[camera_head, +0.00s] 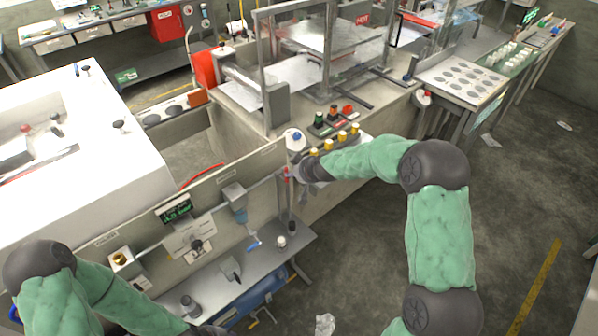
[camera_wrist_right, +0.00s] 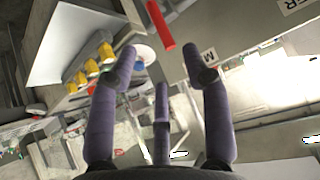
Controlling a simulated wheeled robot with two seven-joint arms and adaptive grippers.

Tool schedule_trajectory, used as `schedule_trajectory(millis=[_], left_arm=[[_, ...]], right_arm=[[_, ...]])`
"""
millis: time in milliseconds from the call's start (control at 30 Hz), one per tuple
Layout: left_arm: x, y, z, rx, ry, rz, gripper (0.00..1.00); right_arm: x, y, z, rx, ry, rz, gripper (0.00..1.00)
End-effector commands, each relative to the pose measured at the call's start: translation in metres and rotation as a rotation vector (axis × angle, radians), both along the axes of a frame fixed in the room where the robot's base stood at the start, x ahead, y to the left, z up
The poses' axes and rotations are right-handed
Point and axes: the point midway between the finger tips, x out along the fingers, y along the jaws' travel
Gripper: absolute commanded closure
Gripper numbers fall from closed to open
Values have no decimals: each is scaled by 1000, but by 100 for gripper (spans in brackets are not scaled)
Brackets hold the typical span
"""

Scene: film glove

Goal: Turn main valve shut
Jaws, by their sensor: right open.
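A red lever handle (camera_wrist_right: 160,25), which looks like the main valve's, stands just beyond my right fingertips in the right wrist view. A label starting with "M" (camera_wrist_right: 208,57) is beside it; the rest of the label is hidden. My right gripper (camera_wrist_right: 160,55) has its fingers spread, with nothing between them. In the head view only a bit of red (camera_head: 287,171) shows by my right gripper (camera_head: 293,173), at the right end of the panel. I cannot tell whether the fingers touch the handle. My left arm comes in at lower left; its fingers are out of frame.
Yellow buttons (camera_head: 342,136) sit just behind my right wrist. Open floor (camera_head: 360,260) lies to the right.

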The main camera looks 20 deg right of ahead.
Motion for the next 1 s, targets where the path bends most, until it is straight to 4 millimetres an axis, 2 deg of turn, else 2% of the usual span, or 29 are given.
schedule_trajectory(millis=[267, 800, 867, 933, 1000], left_arm=[[0, 0, 0, 0, 0, 0, 60], [0, 0, 0, 0, 0, 0, 60], [0, 0, -1, 0, 0, 0, 60], [0, 0, -3, 0, 0, 0, 60], [0, 0, -7, 0, 0, 0, 60]], right_arm=[[-14, -2, 14, 0, 0, 0, 52], [-16, -2, 15, 1, 1, 1, 52], [-17, -1, 10, 3, 8, 0, 52], [-23, 3, -3, 11, 29, -2, 52], [-33, 11, -28, 27, 67, -8, 52]])
